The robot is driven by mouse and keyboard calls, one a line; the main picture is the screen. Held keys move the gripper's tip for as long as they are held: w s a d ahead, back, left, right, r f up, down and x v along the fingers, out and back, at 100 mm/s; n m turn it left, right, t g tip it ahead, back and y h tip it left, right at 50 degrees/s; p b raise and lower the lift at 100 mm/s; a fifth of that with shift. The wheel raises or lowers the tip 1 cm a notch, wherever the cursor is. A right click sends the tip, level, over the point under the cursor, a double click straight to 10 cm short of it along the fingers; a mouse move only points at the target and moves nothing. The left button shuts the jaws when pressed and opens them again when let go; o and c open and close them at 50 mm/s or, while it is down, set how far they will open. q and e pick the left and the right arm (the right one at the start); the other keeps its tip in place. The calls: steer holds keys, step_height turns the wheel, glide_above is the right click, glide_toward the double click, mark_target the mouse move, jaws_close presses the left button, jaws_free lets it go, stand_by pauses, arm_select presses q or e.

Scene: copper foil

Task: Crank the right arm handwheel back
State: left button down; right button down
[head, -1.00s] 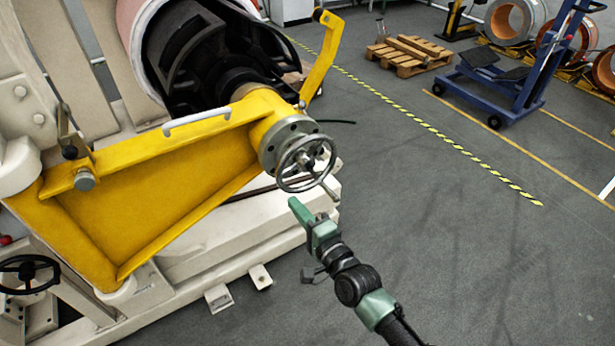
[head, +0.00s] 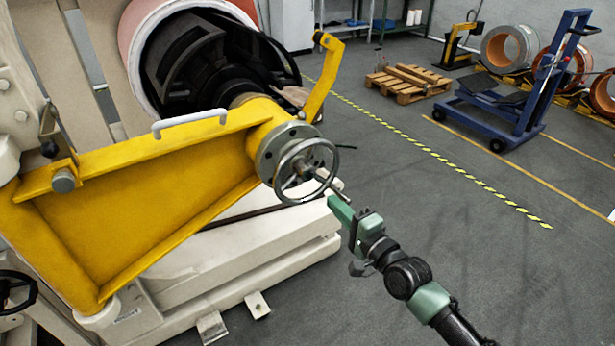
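The grey handwheel (head: 304,171) sits on the round flange at the right end of the yellow arm (head: 150,205). It has a rim with spokes. A short crank handle (head: 342,193) sticks out from its lower right side. My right gripper (head: 339,207), with green finger parts, is just below and right of the wheel, its tip close beneath the crank handle. I cannot tell if it touches the handle. The fingers overlap in this view, so their opening does not show. My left gripper is out of view.
A white grab bar (head: 190,122) is on the arm's top edge, and a yellow bracket (head: 323,78) rises behind the wheel. A second, black handwheel (head: 14,292) is at lower left. Open grey floor lies to the right, with a pallet (head: 408,81) and blue lift cart (head: 520,95) farther back.

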steer(key=shift+s+f, duration=0.1)
steer(key=shift+f, duration=0.15)
steer(key=p+v, duration=0.2)
steer(key=v, duration=0.7)
steer(key=shift+s+a, duration=0.2)
steer(key=shift+a, duration=0.1)
steer(key=shift+f, duration=0.15)
